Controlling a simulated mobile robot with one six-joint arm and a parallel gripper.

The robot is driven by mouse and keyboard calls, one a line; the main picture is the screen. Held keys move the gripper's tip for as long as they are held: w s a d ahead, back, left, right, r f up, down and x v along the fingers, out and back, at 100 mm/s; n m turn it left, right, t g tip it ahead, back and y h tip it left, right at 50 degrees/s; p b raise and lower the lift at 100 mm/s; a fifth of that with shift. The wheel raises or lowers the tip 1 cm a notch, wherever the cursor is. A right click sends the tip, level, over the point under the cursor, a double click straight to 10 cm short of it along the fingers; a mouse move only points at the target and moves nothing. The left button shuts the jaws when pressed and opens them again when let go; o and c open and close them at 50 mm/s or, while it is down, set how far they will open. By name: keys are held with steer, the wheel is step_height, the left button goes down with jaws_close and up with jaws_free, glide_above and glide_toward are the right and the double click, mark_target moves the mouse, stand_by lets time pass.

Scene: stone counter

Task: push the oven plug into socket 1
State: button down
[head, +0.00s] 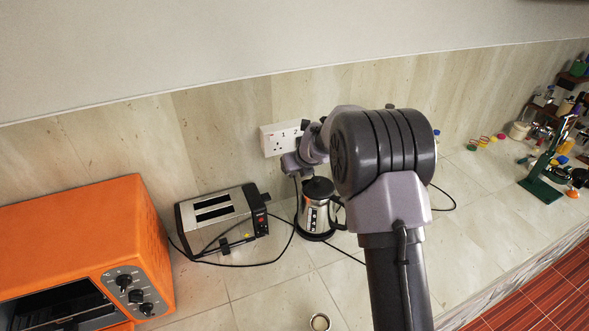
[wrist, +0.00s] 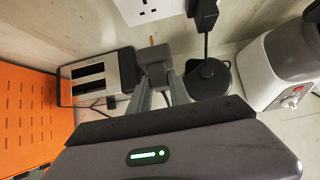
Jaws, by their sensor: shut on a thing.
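A white double wall socket (head: 274,140) is on the tiled backsplash, marked 1 and 2. The holes of socket 1 are bare. It also shows at the top of the wrist view (wrist: 140,12), where a black plug (wrist: 204,14) sits in its right side. My gripper (wrist: 161,76) is shut on a dark grey plug (wrist: 154,52), taken as the oven plug. Its brass pin points up toward the socket in the wrist view, with a gap between them. In the head view my arm partly hides my gripper (head: 292,163), just below the socket. The held plug's cable is not clear.
The orange oven (head: 145,235) stands at the left, beside the toaster (head: 222,215). A grey-white appliance (wrist: 280,62) is right of the kettle. Black cables (head: 285,248) cross the counter.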

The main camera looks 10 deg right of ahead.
mark_target(287, 137)
steer(key=w+p, duration=0.2)
steer(key=p, duration=0.1)
steer(key=w+p, duration=0.1)
steer(key=p, duration=0.1)
steer(key=shift+w+a+r, duration=0.25)
steer(key=shift+a+r, duration=0.1)
steer(key=shift+w+a+f+p, duration=0.15)
steer(key=shift+w+p, duration=0.6)
steer(key=shift+p, duration=0.25)
steer(key=shift+w+f, duration=0.15)
steer(key=shift+w+p, duration=0.1)
steer(key=shift+p, duration=0.75)
steer(key=shift+w+a+p, duration=0.2)
steer(key=shift+w+p, duration=0.55)
steer(key=shift+p, duration=0.45)
steer(key=shift+w+a+p, duration=0.15)
steer(key=shift+w+p, duration=0.6)
steer(key=shift+p, duration=0.45)
steer(key=c, duration=1.1)
jaws_free()
